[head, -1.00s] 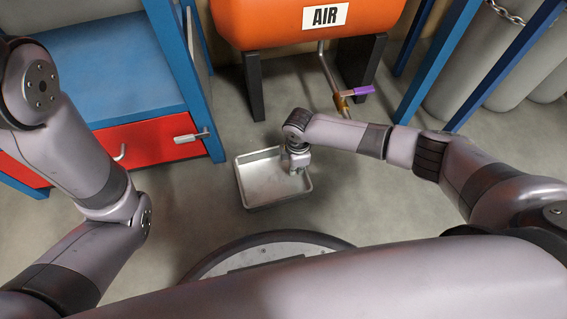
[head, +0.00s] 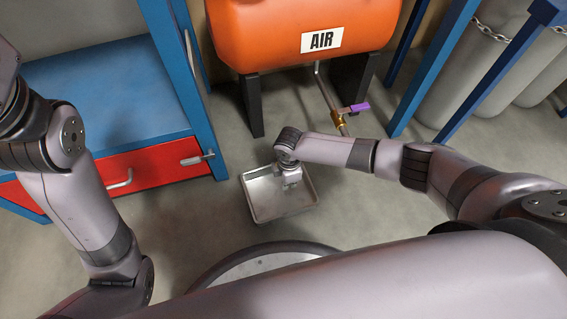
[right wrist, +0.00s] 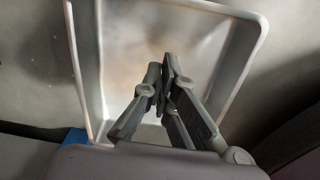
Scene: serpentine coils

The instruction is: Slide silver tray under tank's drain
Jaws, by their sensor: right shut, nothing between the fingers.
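The silver tray (head: 262,207) lies on the floor in front of the orange tank (head: 290,35), to the left of its drain. The drain is a pipe (head: 325,90) with a brass valve (head: 338,120) and a purple handle (head: 354,109). My right gripper (head: 289,182) is over the tray's far right part. In the right wrist view my right gripper (right wrist: 166,75) is shut and empty, with the tray (right wrist: 82,60) below it. Whether its fingertips touch the tray I cannot tell. My left arm shows at the left of the head view, but its gripper is out of view.
A blue cabinet with a red drawer (head: 160,168) stands left of the tray. Black tank legs (head: 253,105) stand behind it. Blue posts (head: 425,70) and grey cylinders (head: 465,75) stand right. Floor between tray and drain is clear apart from my arm.

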